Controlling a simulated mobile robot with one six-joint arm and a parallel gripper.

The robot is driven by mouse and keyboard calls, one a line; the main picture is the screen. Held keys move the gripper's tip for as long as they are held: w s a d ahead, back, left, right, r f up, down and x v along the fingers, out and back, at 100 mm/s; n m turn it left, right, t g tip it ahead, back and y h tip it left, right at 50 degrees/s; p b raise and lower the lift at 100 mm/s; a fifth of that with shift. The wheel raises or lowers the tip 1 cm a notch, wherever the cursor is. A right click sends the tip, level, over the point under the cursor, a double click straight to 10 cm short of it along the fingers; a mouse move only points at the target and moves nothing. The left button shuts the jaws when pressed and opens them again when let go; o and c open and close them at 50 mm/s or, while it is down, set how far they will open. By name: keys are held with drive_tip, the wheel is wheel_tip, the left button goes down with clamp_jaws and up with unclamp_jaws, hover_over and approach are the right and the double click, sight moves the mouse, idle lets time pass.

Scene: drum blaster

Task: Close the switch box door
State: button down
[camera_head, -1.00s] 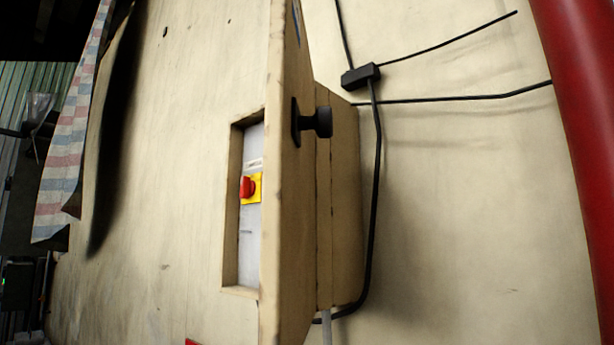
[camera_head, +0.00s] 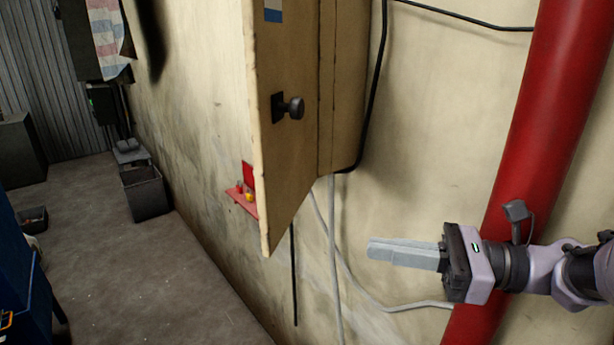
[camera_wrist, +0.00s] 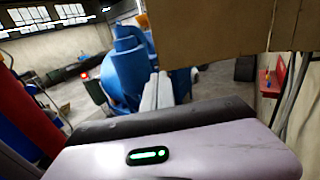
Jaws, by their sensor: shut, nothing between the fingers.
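The switch box door (camera_head: 292,150) is a beige panel with a dark round knob (camera_head: 292,107). It stands open, jutting out from the wall, with the box body (camera_head: 345,90) behind it to the right. My gripper (camera_head: 370,250) is shut and empty, to the right of the door and lower than the knob, apart from the door. In the wrist view, my closed fingers (camera_wrist: 158,90) point forward below a brown panel (camera_wrist: 215,30) that looks like the door's lower part. The switch inside the box is hidden in the head view.
A thick red pipe (camera_head: 545,140) runs behind my arm. Cables hang under the box along the wall. A small red shelf (camera_head: 243,202) is on the wall left of the door. Bins (camera_head: 146,192) stand far left; blue equipment (camera_wrist: 128,60) shows in the wrist view.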

sight(273, 228)
drive_tip(key=x, duration=0.5)
drive_tip(key=p+x, duration=0.1)
drive_tip(key=x, duration=0.3)
drive_tip(key=p+x, duration=0.1)
drive_tip(key=x, duration=0.4)
drive_tip(key=shift+w+a+r, duration=0.15)
drive_tip(key=shift+w, duration=0.25)
